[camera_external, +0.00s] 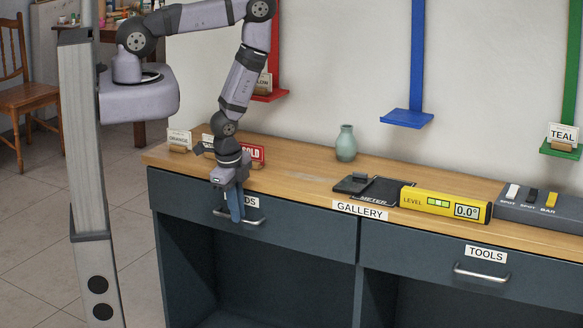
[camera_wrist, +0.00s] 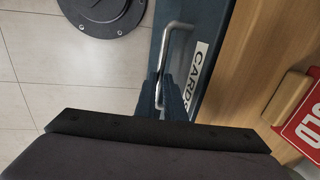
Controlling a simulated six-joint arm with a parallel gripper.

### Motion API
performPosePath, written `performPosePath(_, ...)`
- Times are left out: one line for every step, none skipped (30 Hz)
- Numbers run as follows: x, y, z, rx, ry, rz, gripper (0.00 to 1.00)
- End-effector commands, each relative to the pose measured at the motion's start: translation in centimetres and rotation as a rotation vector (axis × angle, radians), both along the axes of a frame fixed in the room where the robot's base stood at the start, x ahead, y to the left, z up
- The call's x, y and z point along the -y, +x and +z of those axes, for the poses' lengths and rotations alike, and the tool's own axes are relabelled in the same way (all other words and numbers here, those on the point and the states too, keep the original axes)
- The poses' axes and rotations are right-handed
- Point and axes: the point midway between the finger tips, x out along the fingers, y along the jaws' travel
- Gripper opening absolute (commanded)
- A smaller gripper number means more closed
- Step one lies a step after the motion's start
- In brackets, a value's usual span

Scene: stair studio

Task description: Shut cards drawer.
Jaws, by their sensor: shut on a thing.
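The cards drawer (camera_external: 305,232) is the dark blue-grey drawer at the left of the cabinet. Its front looks close to flush under the wooden top; I cannot tell if a small gap is left. My gripper (camera_external: 237,213) points down in front of it and is shut on the metal bar handle (camera_external: 254,220). In the wrist view the fingers (camera_wrist: 163,98) close around the lower part of the handle (camera_wrist: 176,28), beside the CARDS label (camera_wrist: 201,70). In the external view my gripper hides part of that label.
On the wooden top (camera_external: 300,175) stand a red GOLD card (camera_external: 257,153), a green vase (camera_external: 346,143), a dark METER device (camera_external: 378,190), a yellow level (camera_external: 440,203) and a grey switch box (camera_external: 540,206). The tools drawer (camera_external: 425,262) is at the right.

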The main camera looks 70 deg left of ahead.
Motion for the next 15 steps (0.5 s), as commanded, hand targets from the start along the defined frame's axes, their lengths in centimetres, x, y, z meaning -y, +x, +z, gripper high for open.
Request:
performPosePath(-0.25,0.35,0.07,0.003,0.0,0.004,0.0)
performPosePath(-0.34,0.45,0.07,0.003,0.0,0.003,0.0)
performPosePath(-0.44,0.55,0.07,0.003,0.0,0.003,0.0)
performPosePath(-0.5,0.62,0.07,0.003,0.0,0.002,0.0)
performPosePath(-0.56,0.67,0.07,0.004,0.001,0.002,0.0)
performPosePath(-0.62,0.73,0.08,0.004,0.001,0.002,0.0)
performPosePath(-0.65,0.77,0.08,0.004,0.001,0.002,0.0)
performPosePath(-0.67,0.8,0.08,0.004,0.001,0.002,0.0)
performPosePath(-0.69,0.83,0.09,0.005,0.002,0.003,0.0)
performPosePath(-0.7,0.85,0.09,0.006,0.001,0.002,0.0)
performPosePath(-0.7,0.86,0.1,0.007,0.002,0.002,0.0)
performPosePath(-0.7,0.9,0.1,0.008,0.002,0.003,0.0)
performPosePath(-0.72,0.91,0.11,0.008,0.002,0.003,0.0)
performPosePath(-0.72,0.93,0.11,0.009,0.002,0.004,0.0)
performPosePath(-0.72,0.96,0.11,0.01,0.003,0.005,0.0)
